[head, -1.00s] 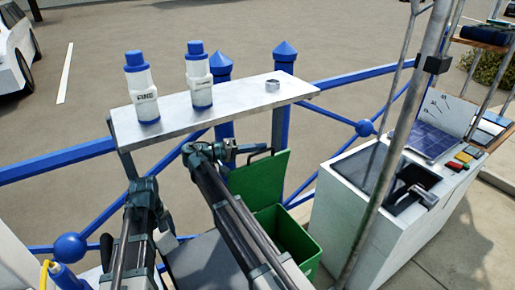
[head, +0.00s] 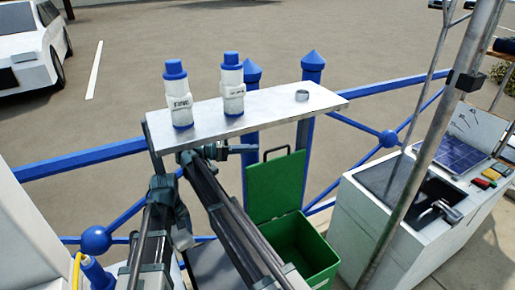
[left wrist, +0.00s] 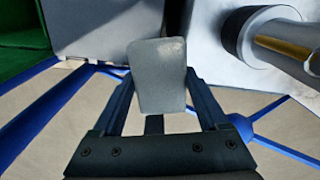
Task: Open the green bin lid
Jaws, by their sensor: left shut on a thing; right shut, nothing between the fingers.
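The green bin (head: 322,262) stands under the right part of the shelf, its dark interior showing. Its green lid (head: 276,188) stands upright at the back of the opening, with a black handle (head: 276,152) on its top edge. My right gripper (head: 243,149) is shut and empty, just left of the handle, apparently apart from it. My left gripper (head: 181,240) is lower and further left, pointing down. In the left wrist view it is shut on a plain grey block (left wrist: 157,75). A green part of the bin (left wrist: 22,35) shows at that view's top left corner.
A pale shelf (head: 265,115) holds two white bottles with blue caps (head: 177,95) (head: 232,85) and a small ring (head: 302,95). Blue railings (head: 85,160) run behind. A white console (head: 385,235) and a slanted pole (head: 440,145) stand to the right.

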